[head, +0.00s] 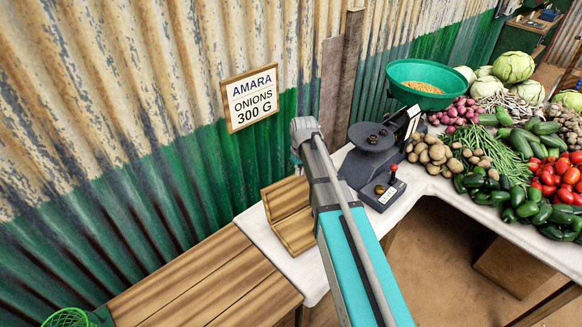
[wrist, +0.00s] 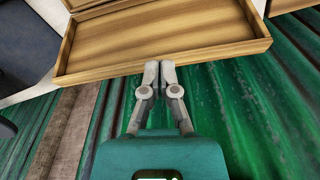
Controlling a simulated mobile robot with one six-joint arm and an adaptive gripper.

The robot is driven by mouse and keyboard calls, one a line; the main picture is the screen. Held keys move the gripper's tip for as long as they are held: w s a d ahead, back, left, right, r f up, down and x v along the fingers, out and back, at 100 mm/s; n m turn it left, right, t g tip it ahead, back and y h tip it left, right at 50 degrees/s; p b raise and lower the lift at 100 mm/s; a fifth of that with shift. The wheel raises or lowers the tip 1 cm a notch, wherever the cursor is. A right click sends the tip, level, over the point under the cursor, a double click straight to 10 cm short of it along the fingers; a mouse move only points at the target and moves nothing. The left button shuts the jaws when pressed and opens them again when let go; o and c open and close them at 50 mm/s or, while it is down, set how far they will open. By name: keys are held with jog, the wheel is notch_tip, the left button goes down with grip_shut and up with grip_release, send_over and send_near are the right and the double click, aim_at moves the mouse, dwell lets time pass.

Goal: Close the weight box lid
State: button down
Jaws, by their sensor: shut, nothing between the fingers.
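The wooden weight box (head: 297,232) stands on the white tabletop, left of the scale, partly covered by my arm. Its lid (head: 284,194) is open, leaning back on the side toward the corrugated wall. In the wrist view the lid (wrist: 165,42) shows as a shallow, rimmed wooden panel across the top. My gripper (wrist: 160,66) is shut and empty, with its fingertips together at the lid's outer edge on the wall side. Whether they touch it I cannot tell.
A dark scale (head: 372,140) with a green bowl (head: 421,72) stands close on the right, vegetables beyond it. The green corrugated wall (wrist: 250,110) is close behind the lid. A lower wooden bench (head: 205,280) lies to the left. A sign (head: 250,98) hangs above.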

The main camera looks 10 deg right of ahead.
jog(key=w+a+r+n+p, duration=0.1)
jog(key=w+a, duration=0.1)
jog(key=w, duration=0.9)
jog(key=shift+a+r+n+t, duration=0.3)
jog(key=shift+r+n, duration=0.1)
jog(key=shift+f, duration=0.1)
notch_tip(320, 180, down, 10)
jog(key=w+b, duration=0.2)
jog(key=b, duration=0.8)
jog(key=shift+s+d+r+p, duration=0.15)
jog(key=shift+s+r+p, duration=0.05)
jog(key=shift+s, duration=0.5)
jog(key=shift+s+d+r+p, duration=0.15)
jog(key=shift+s+d, duration=0.05)
jog(key=shift+s, duration=0.45)
jog(key=shift+s+d+r+p, duration=0.15)
jog(key=shift+s+r+p, duration=0.05)
jog(key=shift+s, duration=0.5)
jog(key=shift+a, duration=0.15)
